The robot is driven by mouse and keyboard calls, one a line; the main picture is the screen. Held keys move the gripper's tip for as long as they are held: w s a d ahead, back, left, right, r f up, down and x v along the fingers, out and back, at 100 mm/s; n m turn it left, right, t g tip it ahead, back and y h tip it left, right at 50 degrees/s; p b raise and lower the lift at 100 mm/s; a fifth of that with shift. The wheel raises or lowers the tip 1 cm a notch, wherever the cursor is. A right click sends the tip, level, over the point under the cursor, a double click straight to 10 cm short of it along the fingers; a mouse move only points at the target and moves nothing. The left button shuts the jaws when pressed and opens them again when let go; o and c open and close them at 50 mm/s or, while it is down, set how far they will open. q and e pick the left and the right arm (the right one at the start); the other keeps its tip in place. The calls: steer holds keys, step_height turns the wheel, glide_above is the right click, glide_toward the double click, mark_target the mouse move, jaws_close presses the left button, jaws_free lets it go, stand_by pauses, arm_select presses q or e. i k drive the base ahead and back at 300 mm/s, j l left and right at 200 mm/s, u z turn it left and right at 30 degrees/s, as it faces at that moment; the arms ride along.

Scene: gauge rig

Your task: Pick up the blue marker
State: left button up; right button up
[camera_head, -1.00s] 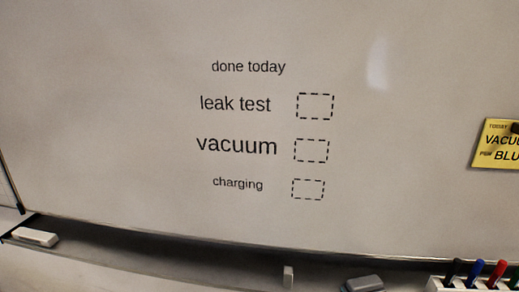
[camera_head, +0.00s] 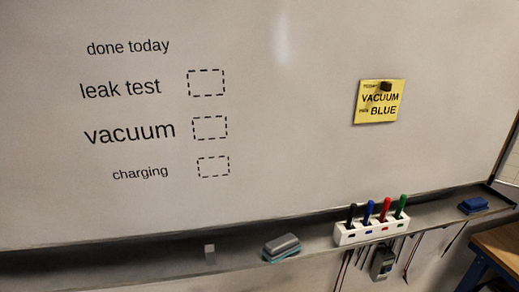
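The blue marker (camera_head: 368,212) stands upright in a white holder (camera_head: 349,235) on the ledge under the whiteboard. It is second from the left, between a black marker (camera_head: 351,216) and a red marker (camera_head: 385,209). A green marker (camera_head: 401,206) stands at the right end. A yellow note (camera_head: 379,102) on the board reads "TODAY VACUUM", "PEN BLUE". Neither of my grippers is in view.
The whiteboard (camera_head: 290,140) lists leak test, vacuum and charging, each beside an empty dashed box. The ledge (camera_head: 130,270) also bears a grey eraser (camera_head: 281,245), a small grey block (camera_head: 210,254) and a blue eraser (camera_head: 473,206). Tools hang below; a wooden bench (camera_head: 500,246) stands right.

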mark_target(371, 204)
steer(key=l+u, duration=0.1)
steer(key=u, duration=0.75)
steer(key=k+l+u, duration=0.1)
steer(key=l+u, duration=0.35)
steer(key=k+l+u, duration=0.15)
steer(key=l+u, duration=0.3)
steer(key=k+l+u, duration=0.2)
steer(key=l, duration=0.25)
steer(key=k+l+u, duration=0.2)
steer(key=k+l, duration=0.2)
